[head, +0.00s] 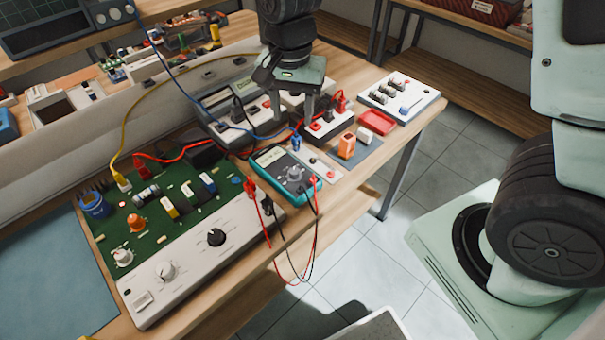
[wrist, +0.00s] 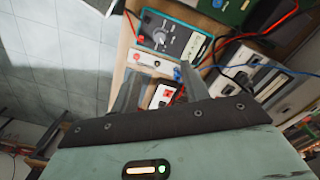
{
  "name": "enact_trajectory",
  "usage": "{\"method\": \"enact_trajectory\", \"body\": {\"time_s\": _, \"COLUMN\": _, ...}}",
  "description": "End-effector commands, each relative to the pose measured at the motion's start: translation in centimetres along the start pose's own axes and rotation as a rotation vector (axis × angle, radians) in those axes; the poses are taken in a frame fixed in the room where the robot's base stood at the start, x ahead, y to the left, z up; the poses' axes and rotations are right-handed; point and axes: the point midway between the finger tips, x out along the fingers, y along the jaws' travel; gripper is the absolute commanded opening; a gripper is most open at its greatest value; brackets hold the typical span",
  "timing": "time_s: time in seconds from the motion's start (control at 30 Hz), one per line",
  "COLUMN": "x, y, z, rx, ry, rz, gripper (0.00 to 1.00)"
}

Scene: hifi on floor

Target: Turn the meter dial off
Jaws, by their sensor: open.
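The meter (head: 284,174) is a teal-edged multimeter lying on the workbench, with a grey dial (head: 294,173) on its dark face and a small display at its far left end. Red and black leads run from its near end. In the wrist view the meter (wrist: 172,40) lies beyond the fingers, and its dial (wrist: 160,37) is visible; the dial's exact setting is too small to read. My gripper (head: 320,115) points down above the bench, behind and to the right of the meter, apart from the dial. Its fingers (wrist: 158,90) are spread and hold nothing.
A green circuit board with a white knob panel (head: 215,237) lies left of the meter. A small white terminal box (head: 328,126), a red tray (head: 377,122) and an orange block (head: 347,146) stand near my gripper. Leads cross the bench and hang over its front edge.

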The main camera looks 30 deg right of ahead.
Motion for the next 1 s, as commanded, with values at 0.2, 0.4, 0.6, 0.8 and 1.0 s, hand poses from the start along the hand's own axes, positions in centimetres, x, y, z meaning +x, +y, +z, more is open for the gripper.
{"method": "enact_trajectory", "body": {"time_s": 0.2, "x": 3.5, "y": 0.1, "z": 0.1, "rx": -0.004, "ry": -0.004, "rz": 0.006, "gripper": 0.46}}
{"method": "enact_trajectory", "body": {"time_s": 0.4, "x": 7.7, "y": 0.2, "z": 0.2, "rx": -0.004, "ry": -0.005, "rz": 0.006, "gripper": 0.46}}
{"method": "enact_trajectory", "body": {"time_s": 0.6, "x": 11.8, "y": 0.2, "z": 0.2, "rx": -0.005, "ry": -0.005, "rz": 0.005, "gripper": 0.46}}
{"method": "enact_trajectory", "body": {"time_s": 0.8, "x": 14.9, "y": 0.1, "z": 0.2, "rx": -0.006, "ry": -0.003, "rz": 0.002, "gripper": 0.46}}
{"method": "enact_trajectory", "body": {"time_s": 1.0, "x": 16.5, "y": 0.1, "z": 0.2, "rx": -0.005, "ry": -0.002, "rz": 0.001, "gripper": 0.46}}
